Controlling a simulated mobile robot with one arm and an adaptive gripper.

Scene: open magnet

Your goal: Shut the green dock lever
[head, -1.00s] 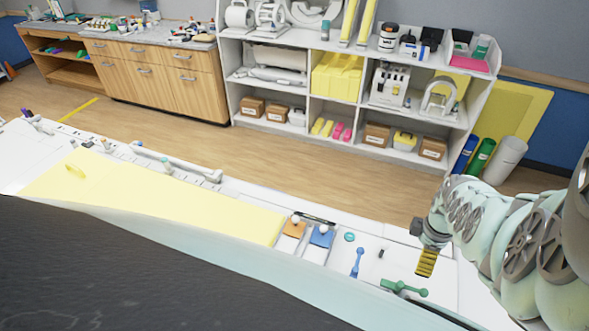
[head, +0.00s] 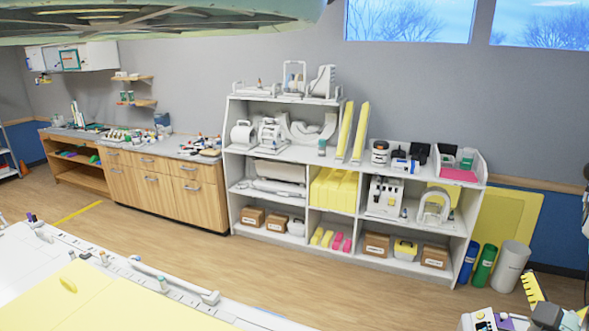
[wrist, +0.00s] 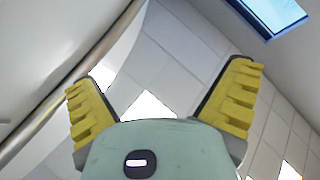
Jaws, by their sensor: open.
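The green dock lever is not in view in either picture now. My gripper (wrist: 160,80) is open and empty in the wrist view. Its two yellow ridged fingers stand wide apart, with ceiling panels and a window behind them. In the head view a yellow ridged finger of mine shows at the bottom right corner, in front of the floor near the shelf. The lever's distance from my gripper cannot be told.
A white bench top (head: 25,262) with a yellow sheet (head: 85,300) fills the lower left. A white shelf unit (head: 290,160) with boxes and devices stands behind, beside a wooden cabinet (head: 165,190). Coloured rolls (head: 485,265) stand right of the shelf. Wooden floor lies between.

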